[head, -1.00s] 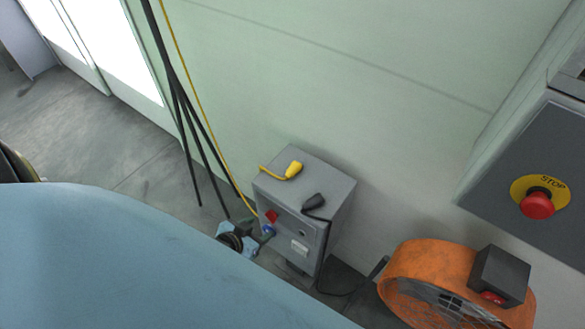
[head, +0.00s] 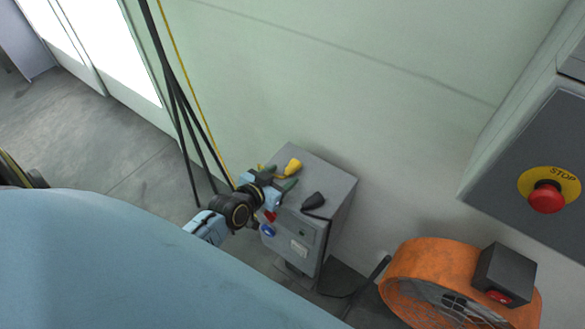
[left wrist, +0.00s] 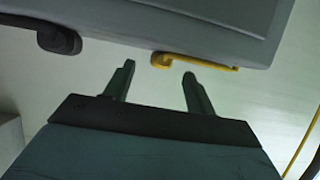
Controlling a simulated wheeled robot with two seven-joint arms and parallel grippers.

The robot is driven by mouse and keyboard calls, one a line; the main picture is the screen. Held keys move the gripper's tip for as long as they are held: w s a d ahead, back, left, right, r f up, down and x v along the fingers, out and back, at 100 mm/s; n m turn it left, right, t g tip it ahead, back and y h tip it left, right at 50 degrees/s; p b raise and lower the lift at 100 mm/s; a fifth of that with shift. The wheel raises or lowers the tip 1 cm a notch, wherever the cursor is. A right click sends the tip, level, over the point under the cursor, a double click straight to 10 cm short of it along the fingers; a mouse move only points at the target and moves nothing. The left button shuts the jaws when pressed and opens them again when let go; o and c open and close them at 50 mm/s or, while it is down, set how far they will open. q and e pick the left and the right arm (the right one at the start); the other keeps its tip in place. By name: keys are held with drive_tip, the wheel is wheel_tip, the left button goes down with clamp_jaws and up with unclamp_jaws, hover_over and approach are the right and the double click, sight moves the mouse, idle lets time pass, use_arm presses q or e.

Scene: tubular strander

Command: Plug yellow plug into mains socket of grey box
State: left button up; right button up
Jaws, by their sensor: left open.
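The grey box (head: 335,188) stands on the floor against the pale green wall. The yellow plug (head: 292,168) lies on its top, its yellow cable partly hidden by my left arm. My left gripper (head: 279,177) is open and empty at the top's left edge, close to the plug. In the left wrist view the yellow plug (left wrist: 163,60) appears just beyond and between the fingertips (left wrist: 159,72), apart from them. The box front has a red part (head: 270,216), a blue socket (head: 267,231) and a small dark round fitting (head: 302,233); I cannot tell which is the mains socket.
A black plug (head: 313,201) lies on the box top to the right; it also shows in the left wrist view (left wrist: 58,38). Dark cables (head: 180,100) hang at the left. An orange fan (head: 425,262) and a panel with a red stop button (head: 547,197) stand right.

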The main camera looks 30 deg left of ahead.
sight(289, 169)
use_arm(q)
drive_tip(key=x, duration=0.2)
drive_tip(key=b+x, duration=0.1)
drive_tip(key=x, duration=0.1)
drive_tip(key=shift+w+a+r, duration=0.1)
drive_tip(key=shift+w, duration=0.35)
drive_tip(key=c, duration=1.1)
